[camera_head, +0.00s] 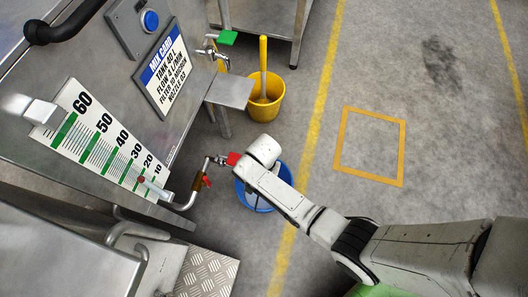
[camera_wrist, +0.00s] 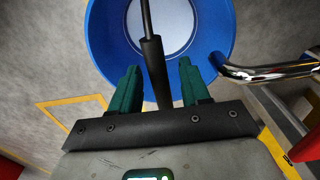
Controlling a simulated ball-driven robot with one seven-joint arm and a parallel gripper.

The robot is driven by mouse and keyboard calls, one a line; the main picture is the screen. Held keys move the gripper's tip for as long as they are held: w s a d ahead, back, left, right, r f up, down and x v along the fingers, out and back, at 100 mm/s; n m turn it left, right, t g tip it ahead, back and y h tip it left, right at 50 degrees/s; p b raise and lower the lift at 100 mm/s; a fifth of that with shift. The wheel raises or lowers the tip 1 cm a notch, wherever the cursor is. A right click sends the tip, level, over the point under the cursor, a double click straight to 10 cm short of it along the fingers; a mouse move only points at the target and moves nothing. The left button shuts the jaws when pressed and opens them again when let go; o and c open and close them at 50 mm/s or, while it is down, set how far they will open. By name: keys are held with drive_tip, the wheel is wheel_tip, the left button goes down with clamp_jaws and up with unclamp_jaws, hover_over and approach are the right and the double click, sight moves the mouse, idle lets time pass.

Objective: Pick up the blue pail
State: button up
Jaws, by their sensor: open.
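The blue pail (camera_head: 241,194) stands on the floor beside the steel machine, partly hidden under my arm in the head view. In the wrist view the pail (camera_wrist: 112,42) opens toward the camera, with a pale inside bottom. Its dark handle with a thick black grip (camera_wrist: 153,62) runs across the opening and down between my fingers. My gripper (camera_wrist: 158,80) is open, with one green finger on each side of the grip and a gap on both sides. In the head view my fingers are hidden by my arm.
A pipe with a red-handled valve (camera_head: 207,181) reaches toward the pail; a chrome pipe (camera_wrist: 268,72) lies close right in the wrist view. A yellow bucket (camera_head: 266,101) stands behind. A yellow-outlined square (camera_head: 370,147) marks clear floor right. A tread plate (camera_head: 208,272) is at front left.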

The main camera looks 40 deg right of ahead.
drive_tip(key=shift+f, duration=0.2)
drive_tip(key=shift+c, duration=0.4)
clamp_jaws()
idle(1.2)
